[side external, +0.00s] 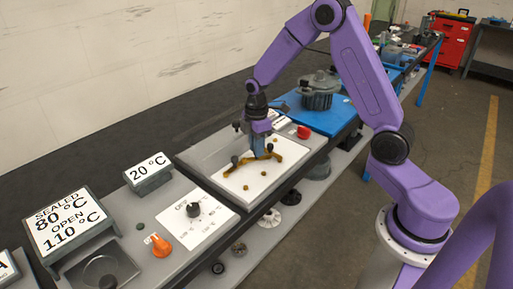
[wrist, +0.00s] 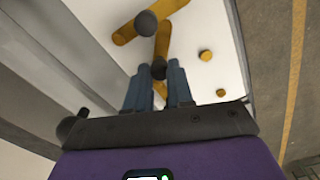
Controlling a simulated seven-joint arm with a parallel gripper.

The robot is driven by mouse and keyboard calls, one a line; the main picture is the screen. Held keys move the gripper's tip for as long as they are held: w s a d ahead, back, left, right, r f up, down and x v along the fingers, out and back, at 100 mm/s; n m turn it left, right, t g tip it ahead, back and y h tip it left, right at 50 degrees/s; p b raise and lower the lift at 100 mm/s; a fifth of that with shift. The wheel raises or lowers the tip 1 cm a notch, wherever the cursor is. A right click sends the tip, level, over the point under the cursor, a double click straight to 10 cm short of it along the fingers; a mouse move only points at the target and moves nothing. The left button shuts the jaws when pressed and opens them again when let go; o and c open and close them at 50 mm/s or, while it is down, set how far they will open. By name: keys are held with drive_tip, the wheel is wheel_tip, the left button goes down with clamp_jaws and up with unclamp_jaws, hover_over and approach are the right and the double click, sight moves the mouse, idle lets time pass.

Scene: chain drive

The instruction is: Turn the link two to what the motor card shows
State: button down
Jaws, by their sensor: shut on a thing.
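A mustard-yellow chain of links (side external: 288,148) lies on a white board (side external: 238,187). In the wrist view, one yellow link (wrist: 124,34) runs under a round grey knob (wrist: 145,23), and another yellow link (wrist: 162,42) runs back toward my fingers. My gripper (wrist: 160,72) is shut on a dark knob (wrist: 158,69) on this link. In the side view my gripper (side external: 258,154) points down at the middle of the chain. The fingers partly hide the near part of the link. I cannot tell which link is link two, and no card is readable as the motor card.
Yellow discs (wrist: 205,55) lie on the board right of the chain. A red knob (side external: 303,132) is behind it. Cards reading 20 °C (side external: 148,167) and sealed 80, open 110 °C (side external: 68,221) stand at the left, near an orange knob (side external: 159,245) and a black dial (side external: 193,210).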

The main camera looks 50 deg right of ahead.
drive_tip(key=n, duration=0.1)
drive_tip(key=w+n, duration=0.1)
drive_tip(key=n, duration=0.2)
drive_tip(key=shift+w+d+n, duration=0.25)
drive_tip(key=shift+d+n, duration=0.05)
drive_tip(key=shift+d, duration=0.05)
drive_tip(key=shift+w+n, duration=0.25)
drive_tip(key=shift+n, duration=0.5)
drive_tip(key=shift+w+n, duration=0.25)
drive_tip(key=shift+n, duration=0.5)
drive_tip(key=c, duration=1)
unclamp_jaws()
drive_tip(key=shift+r, duration=0.1)
wheel_tip(320, 180, up, 17)
drive_tip(key=shift+r, duration=0.15)
